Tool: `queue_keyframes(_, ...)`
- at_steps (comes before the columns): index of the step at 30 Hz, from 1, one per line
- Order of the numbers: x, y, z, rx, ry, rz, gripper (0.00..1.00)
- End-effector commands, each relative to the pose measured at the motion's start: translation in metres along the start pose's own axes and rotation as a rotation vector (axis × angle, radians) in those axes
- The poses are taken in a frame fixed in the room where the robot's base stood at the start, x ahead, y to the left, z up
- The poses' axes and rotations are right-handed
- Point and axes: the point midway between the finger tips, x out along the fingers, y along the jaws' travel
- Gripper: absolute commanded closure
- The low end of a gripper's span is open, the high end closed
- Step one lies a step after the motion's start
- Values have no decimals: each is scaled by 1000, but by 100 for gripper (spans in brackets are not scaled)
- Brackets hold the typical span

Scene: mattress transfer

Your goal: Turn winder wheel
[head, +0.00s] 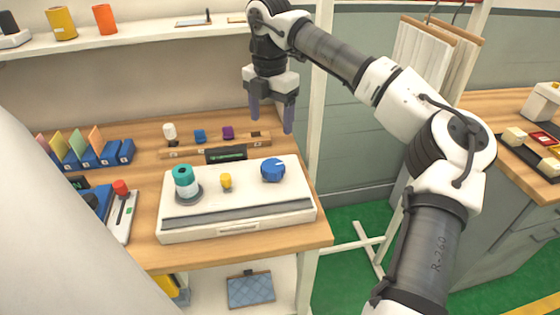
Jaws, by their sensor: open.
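A low white machine (240,212) with a grey strip along its front sits near the right front of the wooden table. On its top are a blue round knob or wheel (272,170) at the right, a small yellow knob (226,183) in the middle and a teal-topped white cylinder (186,182) at the left. I cannot tell for certain which of these is the winder wheel. My gripper (271,120) points down, open and empty, above the back right of the table. It is apart from the blue knob, higher and behind it in the picture.
A wooden rack (215,148) with small blue, purple and white pieces stands behind the machine. Blue trays with coloured cards (90,152) and a red-knobbed device (122,210) are at left. A shelf (140,36) runs above. Green floor lies right of the table.

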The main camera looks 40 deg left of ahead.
Motion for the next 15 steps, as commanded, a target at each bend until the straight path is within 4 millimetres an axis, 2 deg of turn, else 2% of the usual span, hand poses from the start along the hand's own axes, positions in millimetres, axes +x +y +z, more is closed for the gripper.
queue_keyframes(5,15,-2,2,10,-3,-9,27)
queue_keyframes(15,85,-2,0,5,3,-6,27)
